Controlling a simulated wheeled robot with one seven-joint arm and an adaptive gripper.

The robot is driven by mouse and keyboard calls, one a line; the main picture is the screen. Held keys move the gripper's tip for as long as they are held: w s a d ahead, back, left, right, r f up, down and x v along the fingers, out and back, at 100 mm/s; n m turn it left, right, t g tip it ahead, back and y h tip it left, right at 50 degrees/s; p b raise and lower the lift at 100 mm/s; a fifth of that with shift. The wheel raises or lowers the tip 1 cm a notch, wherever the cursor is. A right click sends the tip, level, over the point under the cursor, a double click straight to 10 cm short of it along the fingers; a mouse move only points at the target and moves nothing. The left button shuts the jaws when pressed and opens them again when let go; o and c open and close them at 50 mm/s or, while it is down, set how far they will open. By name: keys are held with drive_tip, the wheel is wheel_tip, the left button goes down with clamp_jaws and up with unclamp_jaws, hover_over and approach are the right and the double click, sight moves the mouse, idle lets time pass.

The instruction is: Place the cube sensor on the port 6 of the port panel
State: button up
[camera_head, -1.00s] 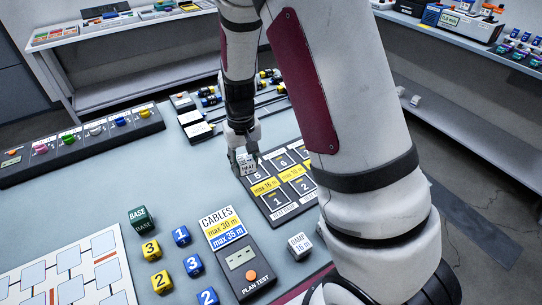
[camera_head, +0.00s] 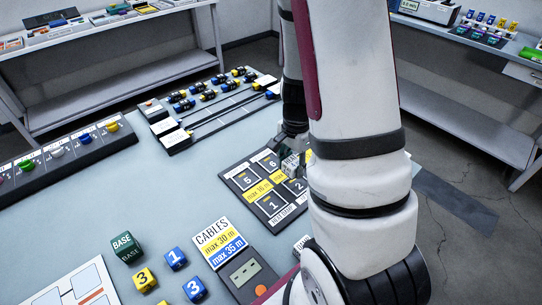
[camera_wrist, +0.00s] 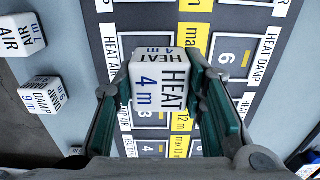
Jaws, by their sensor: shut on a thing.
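My gripper (camera_wrist: 166,100) is shut on a white cube sensor (camera_wrist: 159,82) marked HEAT 4 m, with a green-padded finger on each side. In the head view my gripper (camera_head: 291,140) holds the cube (camera_head: 290,166) over the right part of the dark port panel (camera_head: 228,182). Port 6 (camera_head: 268,163) shows just left of the cube there. In the wrist view port 6 (camera_wrist: 228,58) lies to the right of the cube and looks empty. The cube hides part of the panel beneath it. I cannot tell its exact height above the panel.
A cable panel (camera_head: 239,268) stands in front of the port panel, with a white cube (camera_head: 302,244) beside it. Numbered blue and yellow cubes (camera_head: 174,258) and a green BASE cube (camera_head: 125,245) stand left. In the wrist view, white cubes (camera_wrist: 43,93) stand left of the panel.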

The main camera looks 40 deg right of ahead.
hover_over(271, 163)
drive_tip(key=shift+f, duration=2.25)
drive_tip(key=shift+w, duration=0.1)
drive_tip(key=shift+f, duration=0.25)
drive_tip(key=o, duration=1.2)
drive_tip(key=shift+f, duration=0.15)
